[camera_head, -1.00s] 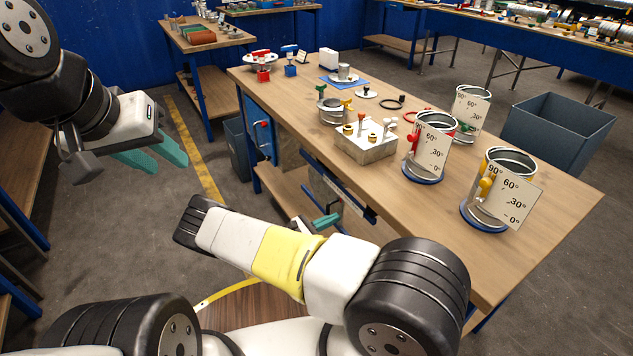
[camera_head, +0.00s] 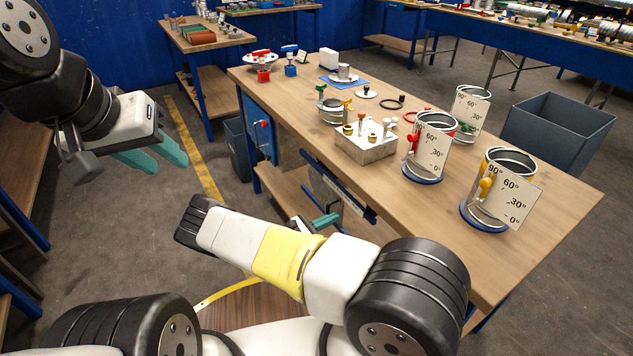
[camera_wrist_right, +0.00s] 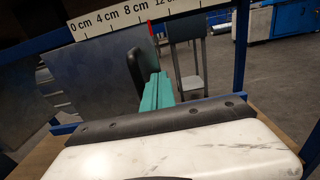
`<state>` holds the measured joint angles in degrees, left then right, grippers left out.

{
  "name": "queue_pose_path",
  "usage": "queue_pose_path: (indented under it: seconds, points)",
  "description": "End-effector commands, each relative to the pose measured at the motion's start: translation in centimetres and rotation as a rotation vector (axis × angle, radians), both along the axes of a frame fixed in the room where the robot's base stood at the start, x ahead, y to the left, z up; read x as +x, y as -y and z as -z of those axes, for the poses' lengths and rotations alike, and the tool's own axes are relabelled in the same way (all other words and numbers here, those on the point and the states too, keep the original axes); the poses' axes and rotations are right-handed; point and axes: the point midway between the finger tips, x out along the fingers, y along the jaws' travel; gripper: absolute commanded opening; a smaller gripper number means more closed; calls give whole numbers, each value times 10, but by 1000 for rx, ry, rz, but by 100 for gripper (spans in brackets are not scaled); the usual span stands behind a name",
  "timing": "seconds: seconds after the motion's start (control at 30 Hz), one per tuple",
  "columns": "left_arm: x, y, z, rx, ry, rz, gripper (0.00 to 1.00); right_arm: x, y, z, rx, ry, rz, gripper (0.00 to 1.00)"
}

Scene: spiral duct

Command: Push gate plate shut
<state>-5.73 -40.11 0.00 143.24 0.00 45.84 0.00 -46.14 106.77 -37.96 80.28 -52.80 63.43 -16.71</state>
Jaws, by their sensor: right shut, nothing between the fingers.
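A grey metal plate (camera_wrist_right: 95,85), which looks like the gate plate, stands upright under a white centimetre scale (camera_wrist_right: 130,12) in the right wrist view. A red mark (camera_wrist_right: 152,28) shows just below the scale, between 8 and 12 cm. My right gripper (camera_wrist_right: 155,85) is shut and empty, its teal fingers at the plate's right edge; I cannot tell whether they touch. In the head view my right gripper (camera_head: 326,220) is beside the table's front side, partly hidden by my arm. My left gripper (camera_head: 170,165) is open and empty above the floor at the left.
The wooden table (camera_head: 560,205) carries angle-marked duct pieces (camera_head: 432,150) and a metal block with knobs (camera_head: 366,142). A blue panel (camera_head: 258,130) hangs at its front left. A grey bin (camera_head: 560,130) stands behind it. A dark frame edge (camera_head: 340,187) is near my right gripper.

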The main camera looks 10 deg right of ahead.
Motion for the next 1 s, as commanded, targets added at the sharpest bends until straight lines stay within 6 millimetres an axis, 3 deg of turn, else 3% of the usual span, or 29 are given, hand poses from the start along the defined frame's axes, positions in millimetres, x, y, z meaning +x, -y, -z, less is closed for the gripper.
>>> queue_pose_path:
  seconds: [1.0]
  points:
    - [0, 0, 0, 0, 0, 0, 36, 49, -17, 0, 2, 2, -1, 0]
